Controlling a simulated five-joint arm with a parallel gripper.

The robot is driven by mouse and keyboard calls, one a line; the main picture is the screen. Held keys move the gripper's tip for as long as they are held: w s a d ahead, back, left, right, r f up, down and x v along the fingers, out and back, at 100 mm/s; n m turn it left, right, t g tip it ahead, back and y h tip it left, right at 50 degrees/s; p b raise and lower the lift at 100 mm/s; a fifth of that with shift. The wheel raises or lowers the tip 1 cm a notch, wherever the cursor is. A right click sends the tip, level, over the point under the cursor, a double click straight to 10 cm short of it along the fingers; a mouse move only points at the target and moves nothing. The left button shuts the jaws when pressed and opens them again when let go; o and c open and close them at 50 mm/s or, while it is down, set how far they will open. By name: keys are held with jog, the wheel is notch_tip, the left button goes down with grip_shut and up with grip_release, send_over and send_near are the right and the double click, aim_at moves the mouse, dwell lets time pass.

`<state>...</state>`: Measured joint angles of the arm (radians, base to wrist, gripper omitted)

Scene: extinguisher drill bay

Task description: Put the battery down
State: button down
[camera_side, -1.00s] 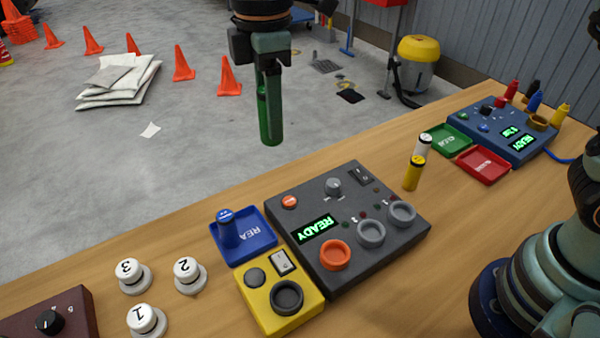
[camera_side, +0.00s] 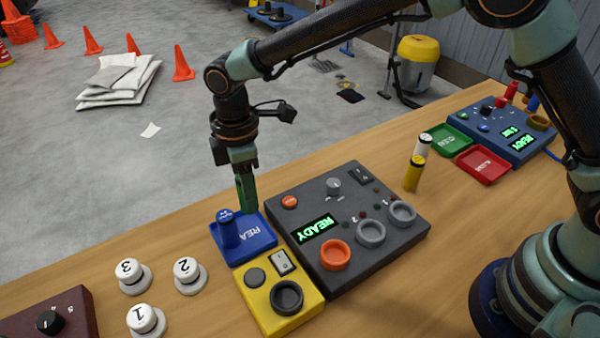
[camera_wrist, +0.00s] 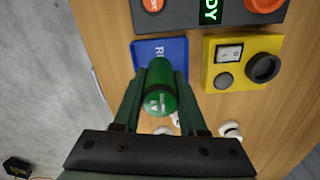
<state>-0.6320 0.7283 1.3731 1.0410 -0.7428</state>
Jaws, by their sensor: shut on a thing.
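My gripper (camera_side: 243,168) is shut on a green battery (camera_side: 248,195) and holds it upright. In the side view the battery's lower end overlaps the blue tray (camera_side: 262,241); I cannot tell if they touch. A blue cylinder (camera_side: 229,230) stands in that tray. In the wrist view the green battery (camera_wrist: 161,88), with its marked end towards me, sits between the fingers of my gripper (camera_wrist: 163,80) and covers part of the blue tray (camera_wrist: 142,48). The blue cylinder does not show clearly there.
A dark READY console (camera_side: 365,262) and a yellow box (camera_side: 262,312) flank the blue tray. White numbered knobs (camera_side: 187,270) stand at left. A yellow battery (camera_side: 413,174) and a white one (camera_side: 424,146) stand behind the console, near green (camera_side: 448,141) and red (camera_side: 484,166) trays.

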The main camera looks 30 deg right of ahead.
jog(key=shift+f, duration=3.4)
jog(key=shift+f, duration=0.2)
jog(key=shift+c, duration=2.3)
grip_release()
